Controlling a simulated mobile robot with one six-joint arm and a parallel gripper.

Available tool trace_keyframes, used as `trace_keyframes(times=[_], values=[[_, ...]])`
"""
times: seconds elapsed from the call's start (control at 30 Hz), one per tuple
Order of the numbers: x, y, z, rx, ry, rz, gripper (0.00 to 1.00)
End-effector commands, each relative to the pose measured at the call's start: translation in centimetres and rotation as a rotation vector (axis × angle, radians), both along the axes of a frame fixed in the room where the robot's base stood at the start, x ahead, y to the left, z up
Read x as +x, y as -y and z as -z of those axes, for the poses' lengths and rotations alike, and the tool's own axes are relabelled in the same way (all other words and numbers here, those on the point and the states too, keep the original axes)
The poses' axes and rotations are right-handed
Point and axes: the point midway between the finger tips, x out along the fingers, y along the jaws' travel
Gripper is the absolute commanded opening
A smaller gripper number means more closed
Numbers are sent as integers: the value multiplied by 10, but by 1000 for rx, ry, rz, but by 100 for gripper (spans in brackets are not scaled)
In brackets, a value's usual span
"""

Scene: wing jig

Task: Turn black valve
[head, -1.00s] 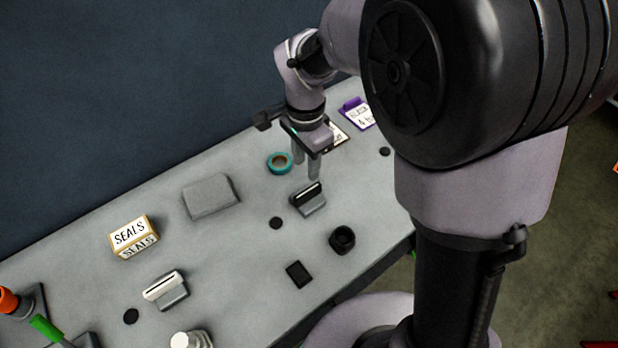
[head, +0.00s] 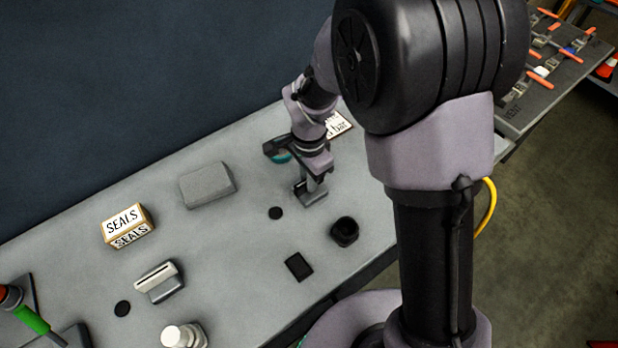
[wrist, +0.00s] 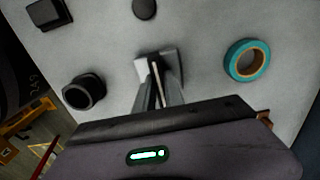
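The black valve, a grey block with a thin black bar on top (head: 311,200), stands on the grey bench in the head view, partly hidden by my gripper.
A teal tape ring (wrist: 247,60) lies close to the valve. A black cup-like part (head: 344,232), a black square (head: 298,266) and a black disc (head: 275,213) lie nearby. A grey block (head: 207,185) and a SEALS box (head: 128,226) stand left. Bench between is clear.

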Motion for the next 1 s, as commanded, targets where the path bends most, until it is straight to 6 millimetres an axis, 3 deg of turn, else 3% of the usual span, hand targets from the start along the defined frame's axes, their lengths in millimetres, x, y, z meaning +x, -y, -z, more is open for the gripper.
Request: trace_keyframes(times=[0.47,1.0], values=[[0,0,-1,0,0,-64,0],[0,0,-1,0,0,-523,0]])
